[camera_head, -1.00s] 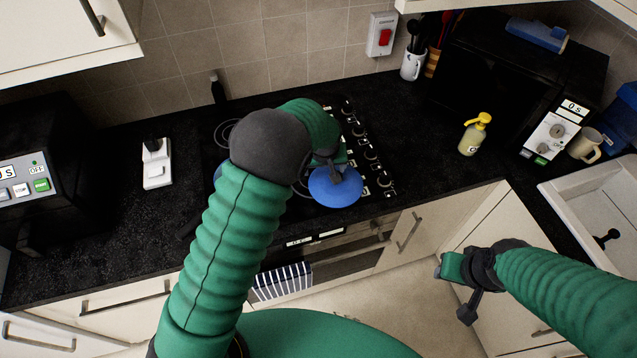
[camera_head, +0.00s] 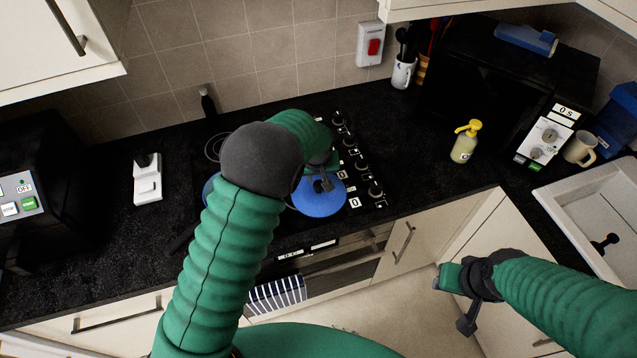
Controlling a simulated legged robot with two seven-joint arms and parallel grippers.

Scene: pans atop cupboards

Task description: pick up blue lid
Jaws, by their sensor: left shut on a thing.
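The blue lid (camera_head: 320,199) is a round blue disc over the right part of the black hob, and my arm hides part of it. My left gripper (camera_head: 323,184) is at the top of the lid and shut on it. I cannot tell whether the lid is raised off what is under it. Another blue edge (camera_head: 209,188) shows to the left of my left arm, mostly hidden by it. My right gripper (camera_head: 455,300) is at the lower right, in front of the cupboards and away from the lid; its fingers are too unclear to read.
The hob's knobs (camera_head: 361,163) run along its right side. A yellow-topped soap bottle (camera_head: 465,142) stands further right, before a black microwave (camera_head: 500,80) and a mug (camera_head: 580,148). A white switch box (camera_head: 147,178) lies on the left counter. The counter between hob and bottle is clear.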

